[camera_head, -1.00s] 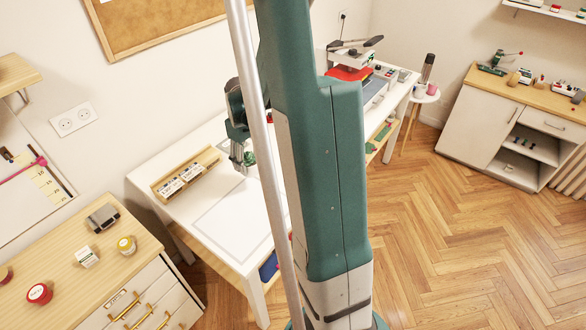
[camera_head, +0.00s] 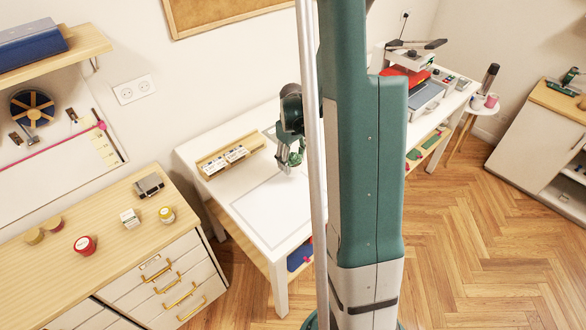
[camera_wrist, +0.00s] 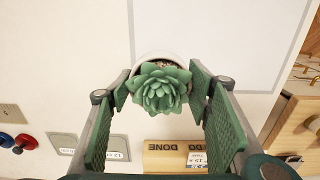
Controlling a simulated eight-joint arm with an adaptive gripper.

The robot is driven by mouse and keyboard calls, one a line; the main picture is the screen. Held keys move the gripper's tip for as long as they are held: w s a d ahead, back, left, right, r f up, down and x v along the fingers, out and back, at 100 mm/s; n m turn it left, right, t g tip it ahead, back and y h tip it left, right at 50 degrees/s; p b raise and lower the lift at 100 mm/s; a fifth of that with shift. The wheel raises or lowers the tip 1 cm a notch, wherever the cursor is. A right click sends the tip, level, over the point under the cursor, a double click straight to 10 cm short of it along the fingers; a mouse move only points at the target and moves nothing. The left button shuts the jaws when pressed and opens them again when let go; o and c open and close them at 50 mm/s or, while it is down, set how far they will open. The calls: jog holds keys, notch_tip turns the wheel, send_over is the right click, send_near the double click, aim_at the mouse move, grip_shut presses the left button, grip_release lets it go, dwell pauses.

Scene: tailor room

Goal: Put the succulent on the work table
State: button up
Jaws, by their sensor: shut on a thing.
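The succulent (camera_wrist: 160,88) is a green rosette in a round white pot (camera_wrist: 150,60). In the wrist view it sits between the two green ribbed fingers of my gripper (camera_wrist: 162,90), which is shut on it. In the head view my gripper (camera_head: 289,166) is over the white work table (camera_head: 240,208), with the green succulent (camera_head: 296,158) partly hidden by the gripper. The table surface also shows in the wrist view (camera_wrist: 70,60). I cannot tell whether the pot touches the table.
A wooden card rack (camera_head: 214,166) stands at the table's back left. A pale outlined sheet (camera_head: 270,205) covers the table's front. A wooden drawer cabinet (camera_head: 110,240) stands to the left, with small spools on top. A heat press (camera_head: 412,65) stands at the back right.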

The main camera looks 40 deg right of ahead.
aim_at(292, 153)
jog(key=shift+f, duration=0.15)
jog(key=shift+f, duration=1.95)
jog(key=shift+f, duration=0.15)
jog(key=o, duration=1.1)
jog(key=shift+c, duration=0.2)
jog(key=shift+r, duration=6.15)
jog(key=shift+r, duration=0.1)
